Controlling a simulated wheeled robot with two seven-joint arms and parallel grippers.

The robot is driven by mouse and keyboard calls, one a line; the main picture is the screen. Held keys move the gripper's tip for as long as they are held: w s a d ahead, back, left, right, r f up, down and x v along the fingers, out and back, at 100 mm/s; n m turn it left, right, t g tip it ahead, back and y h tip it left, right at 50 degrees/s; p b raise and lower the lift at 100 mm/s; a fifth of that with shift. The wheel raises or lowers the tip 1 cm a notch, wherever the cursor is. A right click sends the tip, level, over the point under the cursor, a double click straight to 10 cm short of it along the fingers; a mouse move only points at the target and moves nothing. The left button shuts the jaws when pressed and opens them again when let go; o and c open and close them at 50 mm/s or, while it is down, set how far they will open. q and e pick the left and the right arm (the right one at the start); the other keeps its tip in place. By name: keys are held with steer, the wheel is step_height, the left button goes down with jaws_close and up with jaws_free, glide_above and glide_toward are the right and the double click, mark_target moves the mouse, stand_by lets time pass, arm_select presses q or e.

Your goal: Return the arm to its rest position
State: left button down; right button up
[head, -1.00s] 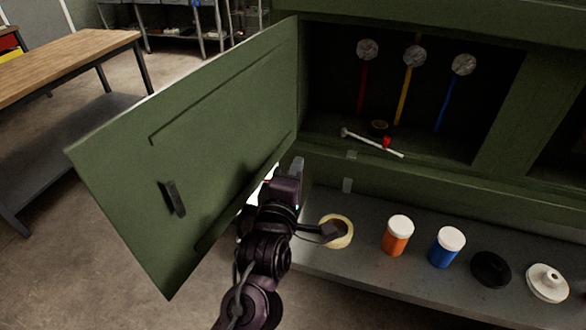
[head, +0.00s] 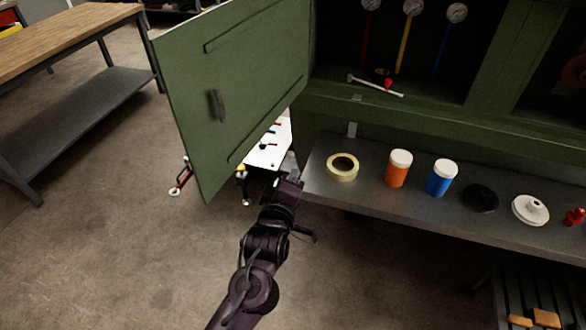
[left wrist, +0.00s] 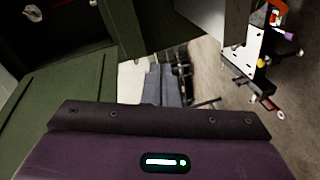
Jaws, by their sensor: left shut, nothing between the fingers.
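My left arm comes up from the bottom of the head view. Its left gripper (head: 291,163) is beside the near edge of the grey shelf, just left of the tape roll and below the open green door (head: 235,85). In the left wrist view the left gripper's fingers (left wrist: 163,85) are together with nothing between them. The door stands swung out to the left, with a dark handle (head: 217,105) on its face. My right gripper is not in view.
The grey shelf (head: 330,192) holds a tape roll (head: 342,167), an orange jar (head: 398,170), a blue jar (head: 440,178), a black disc (head: 481,198) and a white lid (head: 530,209). A wooden workbench (head: 60,35) stands at upper left. Open floor (head: 110,240) lies left of my arm.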

arm_select(q)
steer(key=shift+s+a+f, duration=0.15)
steer(key=shift+s+f, duration=0.05)
steer(key=shift+f, duration=0.35)
